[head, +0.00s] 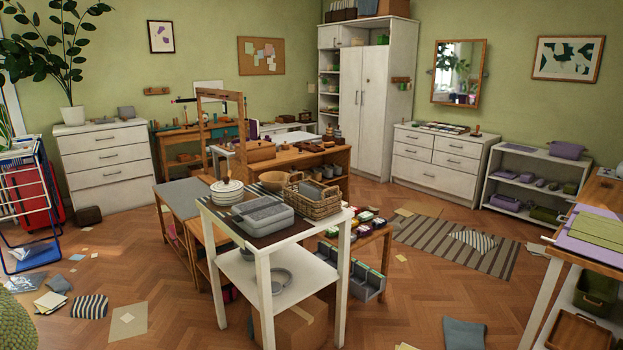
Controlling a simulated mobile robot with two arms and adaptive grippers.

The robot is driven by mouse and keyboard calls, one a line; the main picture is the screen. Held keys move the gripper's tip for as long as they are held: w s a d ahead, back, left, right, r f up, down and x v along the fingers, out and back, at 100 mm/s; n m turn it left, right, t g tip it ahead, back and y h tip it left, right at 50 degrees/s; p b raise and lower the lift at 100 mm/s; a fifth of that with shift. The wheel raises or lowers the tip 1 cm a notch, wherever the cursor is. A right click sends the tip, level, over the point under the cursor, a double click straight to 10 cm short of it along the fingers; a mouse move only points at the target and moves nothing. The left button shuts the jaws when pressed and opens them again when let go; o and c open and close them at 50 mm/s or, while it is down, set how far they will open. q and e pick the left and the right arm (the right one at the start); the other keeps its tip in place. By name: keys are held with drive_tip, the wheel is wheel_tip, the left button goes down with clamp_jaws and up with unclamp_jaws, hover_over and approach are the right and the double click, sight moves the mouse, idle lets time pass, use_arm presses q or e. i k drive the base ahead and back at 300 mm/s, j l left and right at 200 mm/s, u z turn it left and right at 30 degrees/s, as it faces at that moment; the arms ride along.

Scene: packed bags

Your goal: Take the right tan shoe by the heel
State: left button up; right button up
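I cannot make out a tan shoe anywhere in the head view. Neither of my grippers shows in it.
A white two-tier table (263,284) stands in front, bearing a grey case (250,214) and a wicker basket (313,205). A cardboard box (300,325) is beneath. Papers and cloths lie on the left floor. A white shelf (530,167) stands right. Wood floor (420,285) is open at centre right.

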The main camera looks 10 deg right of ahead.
sight(317, 177)
drive_tip(key=i+l+u, duration=0.25)
drive_tip(key=i+l, duration=0.15)
drive_tip(key=i, duration=0.3)
drive_tip(key=i+l+u, duration=0.2)
drive_tip(key=i+l, duration=0.35)
drive_tip(key=i, duration=0.15)
drive_tip(key=i+l+u, duration=0.45)
drive_tip(key=l, duration=1.5)
drive_tip(key=i+l+u, duration=0.25)
drive_tip(key=l+u, duration=0.2)
drive_tip(key=l, duration=1.55)
drive_tip(key=k+l+u, duration=0.1)
drive_tip(key=l+u, duration=0.35)
drive_tip(key=l, duration=1.6)
